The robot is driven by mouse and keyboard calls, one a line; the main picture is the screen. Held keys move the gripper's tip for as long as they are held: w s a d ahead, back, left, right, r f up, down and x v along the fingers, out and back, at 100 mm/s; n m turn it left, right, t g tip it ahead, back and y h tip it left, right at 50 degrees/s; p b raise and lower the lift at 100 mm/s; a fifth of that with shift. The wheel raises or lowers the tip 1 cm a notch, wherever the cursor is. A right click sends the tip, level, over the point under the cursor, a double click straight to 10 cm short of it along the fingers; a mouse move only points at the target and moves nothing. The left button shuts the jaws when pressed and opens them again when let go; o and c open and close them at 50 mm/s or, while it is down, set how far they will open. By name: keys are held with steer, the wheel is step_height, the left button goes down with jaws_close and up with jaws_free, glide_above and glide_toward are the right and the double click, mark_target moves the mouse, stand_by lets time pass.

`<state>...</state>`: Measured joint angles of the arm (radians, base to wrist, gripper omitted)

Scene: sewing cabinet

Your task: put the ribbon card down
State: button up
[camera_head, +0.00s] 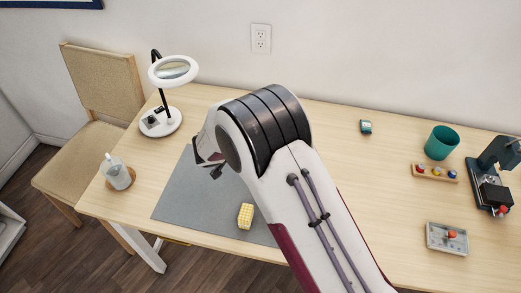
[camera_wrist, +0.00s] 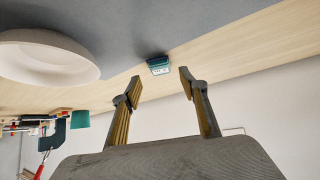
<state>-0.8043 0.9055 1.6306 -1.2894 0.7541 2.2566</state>
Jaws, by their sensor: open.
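A small yellow ribbed block (camera_head: 245,216), which looks like the ribbon card, lies on the grey mat (camera_head: 178,205) near its front edge. The wrist view does not show it. My gripper (camera_head: 216,173) is over the mat, up and to the left of the yellow block and apart from it, partly hidden by my arm. In the wrist view my gripper (camera_wrist: 160,82) has its two fingers spread, with nothing between them.
A ring lamp (camera_head: 173,68) and a glass jar (camera_head: 117,172) stand left. A teal box (camera_head: 366,127), teal cup (camera_head: 441,142), pin rack (camera_head: 434,172), grey tray (camera_head: 432,238) and dark machine (camera_head: 490,180) stand right. A white round thing (camera_wrist: 45,55) shows in the wrist view.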

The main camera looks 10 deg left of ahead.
steer(key=v, duration=0.8)
steer(key=shift+s+r, duration=0.2)
stand_by(0.6)
steer(key=s+d+r+g, duration=0.2)
steer(key=s+d+r, duration=0.1)
steer(key=d+r, duration=0.75)
steer(key=s+d+r+g, duration=0.1)
steer(key=s+d+r, duration=0.2)
steer(key=d+r, duration=0.75)
steer(key=s+d+n+y, duration=0.1)
steer(key=s+d+n, duration=0.1)
steer(key=s+d, duration=0.5)
steer(key=s+d+r+n+y, duration=0.1)
steer(key=s+d, duration=0.6)
steer(key=s, duration=0.8)
steer(key=shift+r+n+y, duration=0.3)
steer(key=shift+n+y, duration=0.4)
steer(key=shift+y, duration=0.1)
steer(key=shift+d, duration=0.1)
